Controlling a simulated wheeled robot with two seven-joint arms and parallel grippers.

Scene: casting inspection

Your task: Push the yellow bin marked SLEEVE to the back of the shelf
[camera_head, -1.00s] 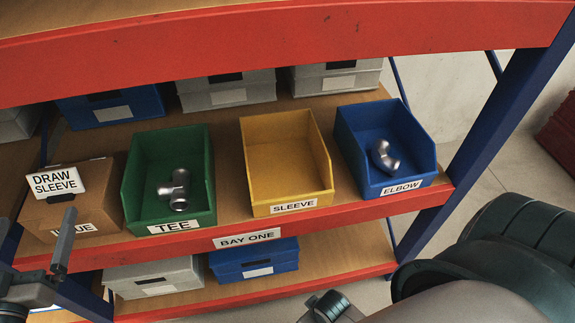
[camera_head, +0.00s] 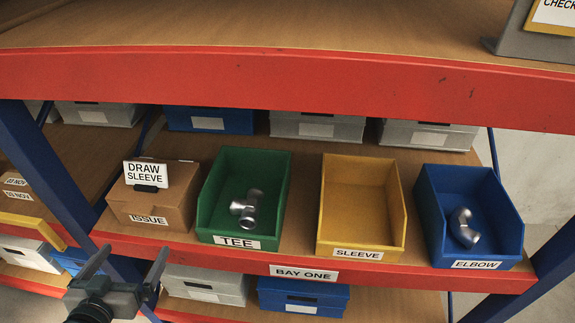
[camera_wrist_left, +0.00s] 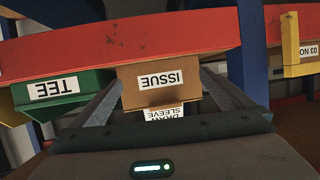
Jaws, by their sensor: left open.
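The yellow bin marked SLEEVE (camera_head: 358,205) stands on the middle shelf near its front edge. It looks empty, with its label facing me. It stands between the green TEE bin (camera_head: 243,200) and the blue ELBOW bin (camera_head: 470,215). My left gripper (camera_head: 128,262) is open and empty at the lower left, in front of the shelf and below the cardboard ISSUE box. Its open fingers also show in the left wrist view (camera_wrist_left: 165,105), with the ISSUE box beyond them. My right gripper is not in view.
The ISSUE box (camera_head: 155,200) with a DRAW SLEEVE card (camera_head: 146,174) stands left of the TEE bin. The red shelf beam (camera_head: 400,277) runs along the front, and another red beam (camera_head: 290,85) hangs above. Several lidded boxes stand behind the bins. A blue post (camera_head: 45,165) rises at left.

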